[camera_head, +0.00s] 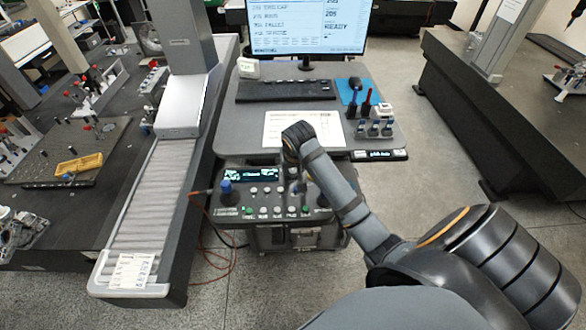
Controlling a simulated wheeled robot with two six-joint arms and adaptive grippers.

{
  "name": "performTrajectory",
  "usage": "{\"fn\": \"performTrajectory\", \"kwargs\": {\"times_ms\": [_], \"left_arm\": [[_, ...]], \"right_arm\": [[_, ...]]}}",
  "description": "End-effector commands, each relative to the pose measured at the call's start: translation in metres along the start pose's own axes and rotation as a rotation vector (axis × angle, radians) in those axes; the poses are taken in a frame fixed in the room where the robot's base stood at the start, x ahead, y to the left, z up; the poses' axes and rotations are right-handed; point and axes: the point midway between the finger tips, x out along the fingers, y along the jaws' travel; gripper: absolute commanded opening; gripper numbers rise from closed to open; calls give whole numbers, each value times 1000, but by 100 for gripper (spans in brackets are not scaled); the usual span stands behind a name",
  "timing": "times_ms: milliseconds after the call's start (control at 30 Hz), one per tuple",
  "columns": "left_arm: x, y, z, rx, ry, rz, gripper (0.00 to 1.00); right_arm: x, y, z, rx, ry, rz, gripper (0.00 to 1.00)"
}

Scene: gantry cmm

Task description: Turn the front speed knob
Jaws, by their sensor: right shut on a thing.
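The control panel (237,198) sits at the front of the desk, with a small lit display (250,175), a blue-topped joystick (226,187) at its left and several coloured buttons. My right arm comes in from the lower right and bends down over the panel's right half. My right gripper (298,188) is low at the panel, small and dark against it, and shut on what looks like the front speed knob. The knob is mostly hidden by the gripper and wrist, so its angle cannot be read. My left gripper is out of view.
Behind the panel are a paper sheet (283,127), a keyboard (286,91) and a lit monitor (302,28). A blue mat (349,90) and small tools stand at the desk's right. The gantry column (184,75) and roller-like rail (147,200) bound the left. Floor is clear at right.

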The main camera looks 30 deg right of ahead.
Motion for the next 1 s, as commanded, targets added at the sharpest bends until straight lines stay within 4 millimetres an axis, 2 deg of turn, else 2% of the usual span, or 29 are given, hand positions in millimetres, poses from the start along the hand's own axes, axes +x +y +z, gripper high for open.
{"fn": "performTrajectory", "kwargs": {"times_ms": [233, 633, 1000], "left_arm": [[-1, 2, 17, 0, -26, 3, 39], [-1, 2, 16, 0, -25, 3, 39], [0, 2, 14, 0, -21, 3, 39]], "right_arm": [[0, 0, 0, -6, 0, -3, 0], [0, 1, 0, -54, 0, -22, 0], [0, 3, -1, -295, 1, -119, 0]]}}
